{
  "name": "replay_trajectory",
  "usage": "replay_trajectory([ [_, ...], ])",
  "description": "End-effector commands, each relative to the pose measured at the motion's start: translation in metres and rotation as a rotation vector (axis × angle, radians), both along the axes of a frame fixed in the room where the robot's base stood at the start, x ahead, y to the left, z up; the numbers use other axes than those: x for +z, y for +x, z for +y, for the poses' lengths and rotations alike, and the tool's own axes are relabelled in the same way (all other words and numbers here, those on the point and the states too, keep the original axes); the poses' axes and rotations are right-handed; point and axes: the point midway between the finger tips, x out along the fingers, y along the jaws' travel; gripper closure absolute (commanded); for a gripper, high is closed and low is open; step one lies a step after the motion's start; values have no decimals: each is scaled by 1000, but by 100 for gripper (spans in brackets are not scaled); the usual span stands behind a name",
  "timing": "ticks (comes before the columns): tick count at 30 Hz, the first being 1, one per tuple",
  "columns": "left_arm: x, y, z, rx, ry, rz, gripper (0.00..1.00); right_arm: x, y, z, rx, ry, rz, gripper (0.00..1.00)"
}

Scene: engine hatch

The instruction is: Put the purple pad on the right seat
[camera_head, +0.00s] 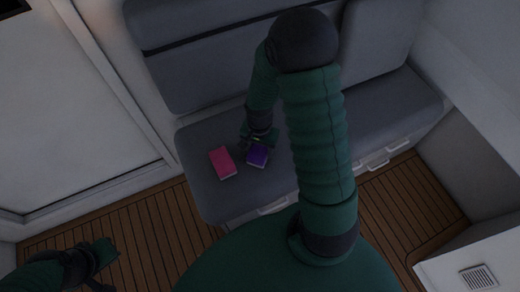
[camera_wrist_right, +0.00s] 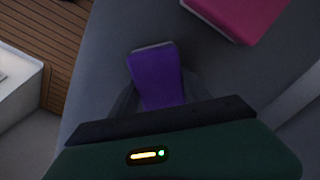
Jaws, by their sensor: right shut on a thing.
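The purple pad (camera_head: 257,156) is at the left part of the grey seat bench, just right of a pink pad. My right gripper (camera_head: 252,144) is shut on the purple pad, which also shows between its fingers in the right wrist view (camera_wrist_right: 156,78). I cannot tell whether the pad touches the cushion. The right seat (camera_head: 395,108) is the right part of the bench; my right arm hides the middle of the bench. My left gripper (camera_head: 97,268) is low at the left over the floor, and its finger state is unclear.
The pink pad (camera_head: 223,163) lies on the left cushion and shows at the top of the right wrist view (camera_wrist_right: 238,12). The grey backrest (camera_head: 205,75) rises behind the seats. Drawers with handles (camera_head: 378,164) are under the bench. A white vented box (camera_head: 478,277) stands at lower right.

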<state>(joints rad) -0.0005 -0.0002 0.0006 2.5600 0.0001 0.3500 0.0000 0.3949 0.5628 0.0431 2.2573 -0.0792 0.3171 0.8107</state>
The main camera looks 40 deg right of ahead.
Motion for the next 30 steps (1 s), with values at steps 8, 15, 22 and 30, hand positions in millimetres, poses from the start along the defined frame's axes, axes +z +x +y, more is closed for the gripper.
replay_trajectory([
  [8, -1, 0, 0, 1, 0, 0, 100, -1, -2, 1, 2, 3, 5, 23],
  [15, 0, 0, 0, 1, 0, 0, 100, 1, -2, 1, 1, 4, 4, 23],
  [22, 15, 0, 0, 1, 0, 0, 100, 44, 0, 0, 1, 0, -2, 23],
  [30, 31, 0, 0, 1, 0, 0, 100, 106, -1, 0, 2, 2, 1, 23],
])
